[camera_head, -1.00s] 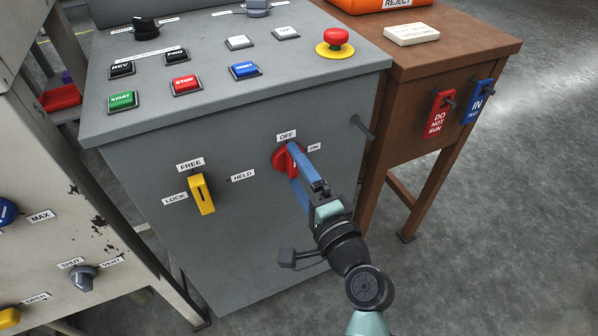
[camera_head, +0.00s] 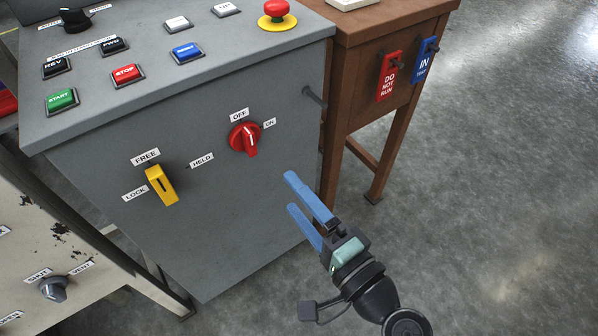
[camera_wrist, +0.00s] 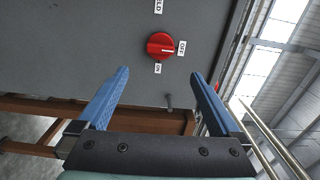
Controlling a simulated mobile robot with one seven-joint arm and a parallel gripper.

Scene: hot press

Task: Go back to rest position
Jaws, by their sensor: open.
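My gripper (camera_head: 297,203) is open, with its two blue fingers apart and nothing between them. It stands in front of the grey control cabinet (camera_head: 225,220), below and to the right of the red rotary switch (camera_head: 244,139). The switch has OFF and ON labels, and its white pointer mark shows near the OFF label. In the wrist view the red switch (camera_wrist: 161,46) lies beyond the open fingertips (camera_wrist: 159,75), clear of both.
A yellow lever (camera_head: 162,185) with FREE, HELD and LOCK labels is on the cabinet front. A short peg (camera_head: 314,96) sticks out at its right edge. A brown wooden table (camera_head: 345,60) with red and blue tags stands behind. Open floor (camera_head: 480,190) lies to the right.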

